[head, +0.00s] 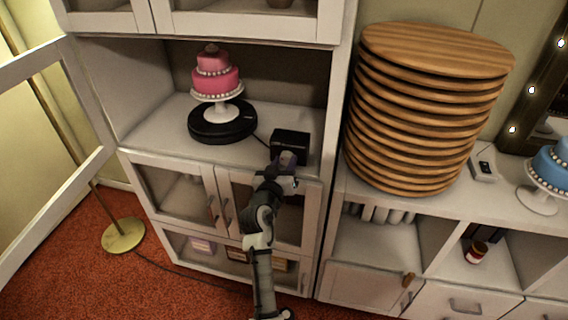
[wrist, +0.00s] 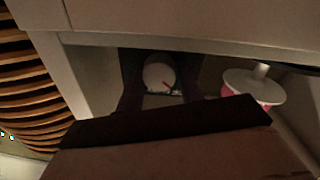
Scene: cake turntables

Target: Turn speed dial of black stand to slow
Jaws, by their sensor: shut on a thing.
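The black stand (head: 205,133) is a round black turntable on the cabinet shelf, carrying a pink tiered cake (head: 216,80) on a white pedestal. A cord runs from it to a black control box (head: 291,138) at the shelf's right front. My gripper (head: 287,164) is at the front of this box and hides part of its face. In the wrist view, which looks upside down, a pale round speed dial (wrist: 158,73) with a red pointer mark shows between my dark fingers. My gripper is shut on the dial. The dial's setting labels are not readable.
A tall stack of round wooden boards (head: 430,115) stands to the right, past the cabinet's side wall. Glass cabinet doors (head: 180,188) lie below the shelf. A blue cake (head: 555,165) stands at the far right.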

